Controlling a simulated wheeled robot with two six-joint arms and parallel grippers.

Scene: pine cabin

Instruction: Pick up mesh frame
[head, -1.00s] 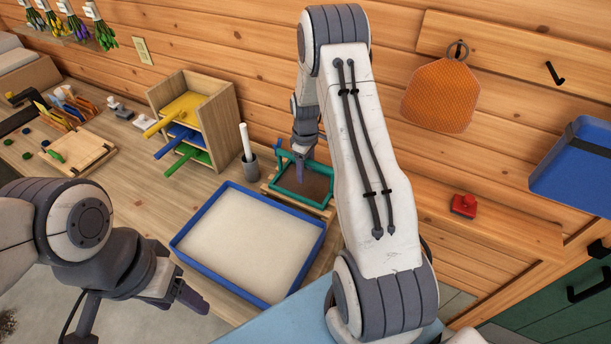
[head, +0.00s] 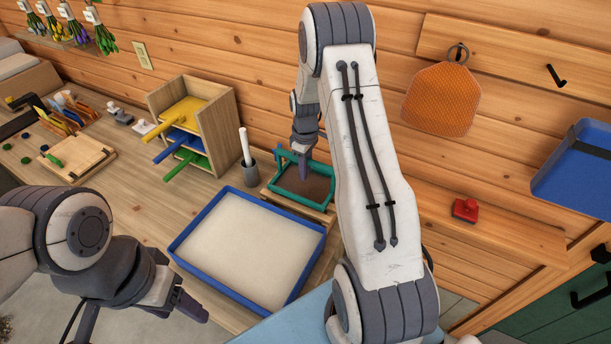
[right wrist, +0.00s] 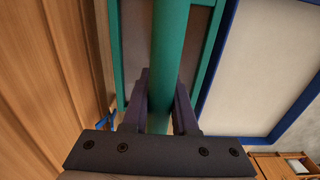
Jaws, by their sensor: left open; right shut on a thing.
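The mesh frame (head: 298,199) is a teal rectangular frame around a brownish panel, on a wooden support near the back wall. In the right wrist view a thick teal bar of the mesh frame (right wrist: 168,50) runs between the fingers. My right gripper (head: 304,172) points down at the frame and is shut on that bar. The right wrist view shows both fingers of the right gripper (right wrist: 165,105) along its sides. Whether the frame touches its support is unclear. My left gripper (head: 195,308) is open and empty at lower left, apart from the frame.
A blue-rimmed tray (head: 183,262) with pale contents lies just in front of the frame. A grey cup with a white stick (head: 250,173) and a wooden rack (head: 222,110) stand to its left. An orange pad (head: 440,97) hangs on the wall.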

